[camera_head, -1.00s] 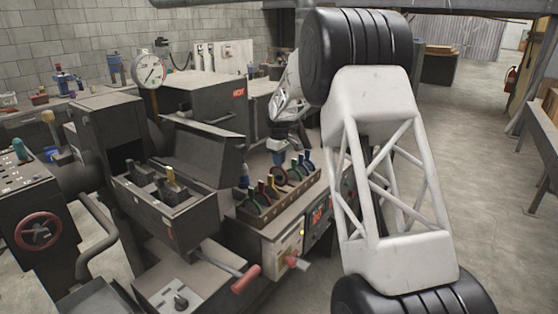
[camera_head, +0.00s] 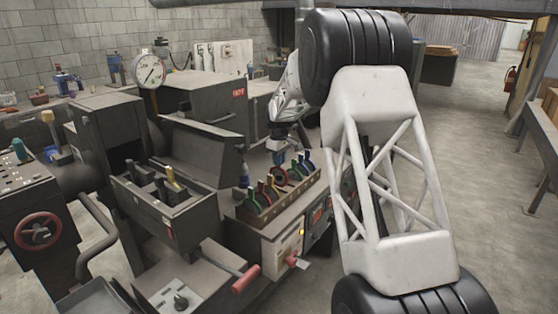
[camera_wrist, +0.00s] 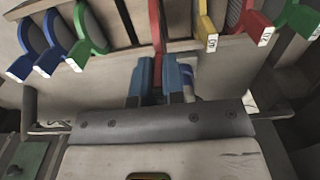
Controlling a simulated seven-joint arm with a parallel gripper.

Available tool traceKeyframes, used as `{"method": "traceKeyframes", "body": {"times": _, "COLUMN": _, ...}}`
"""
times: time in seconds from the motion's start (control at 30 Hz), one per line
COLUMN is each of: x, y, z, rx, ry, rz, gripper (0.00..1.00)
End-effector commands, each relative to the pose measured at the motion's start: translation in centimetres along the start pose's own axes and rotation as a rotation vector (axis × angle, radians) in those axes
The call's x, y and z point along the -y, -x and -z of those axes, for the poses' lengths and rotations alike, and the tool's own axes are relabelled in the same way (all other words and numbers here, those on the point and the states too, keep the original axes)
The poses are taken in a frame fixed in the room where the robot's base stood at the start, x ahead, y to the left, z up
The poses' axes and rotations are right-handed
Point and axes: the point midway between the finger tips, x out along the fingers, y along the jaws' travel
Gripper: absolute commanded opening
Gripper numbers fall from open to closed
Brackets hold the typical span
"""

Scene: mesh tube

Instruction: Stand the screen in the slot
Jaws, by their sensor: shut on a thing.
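My gripper (camera_wrist: 158,78) has two blue fingers, shut on the red handle (camera_wrist: 156,38) of a screen in the wrist view. In the head view my gripper (camera_head: 279,157) is small and hangs just above the rack (camera_head: 288,200). The rack holds several screens with coloured handles. Two blue handles (camera_wrist: 48,60) and a green handle (camera_wrist: 90,35) are on the left in the wrist view. A yellow handle (camera_wrist: 207,30), another red handle (camera_wrist: 253,27) and another green handle (camera_wrist: 298,18) are on the right. Which slot is empty, and the held screen's lower edge, I cannot tell.
Left of the rack is a dark metal box (camera_head: 165,215) with parts in it. A lever with a red grip (camera_head: 246,279) sticks out in front. A dark cabinet (camera_head: 200,95) and a round gauge (camera_head: 149,70) stand behind. Open floor (camera_head: 505,200) lies to the right.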

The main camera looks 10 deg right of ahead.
Motion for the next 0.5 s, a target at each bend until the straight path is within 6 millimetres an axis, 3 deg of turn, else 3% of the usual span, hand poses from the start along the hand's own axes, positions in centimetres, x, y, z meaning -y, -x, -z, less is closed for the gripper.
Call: {"method": "traceKeyframes", "body": {"times": 0.5, "x": 0.0, "y": -0.45, "z": 0.0, "rx": 0.0, "ry": 0.0, "rz": 0.0, "gripper": 0.0}}
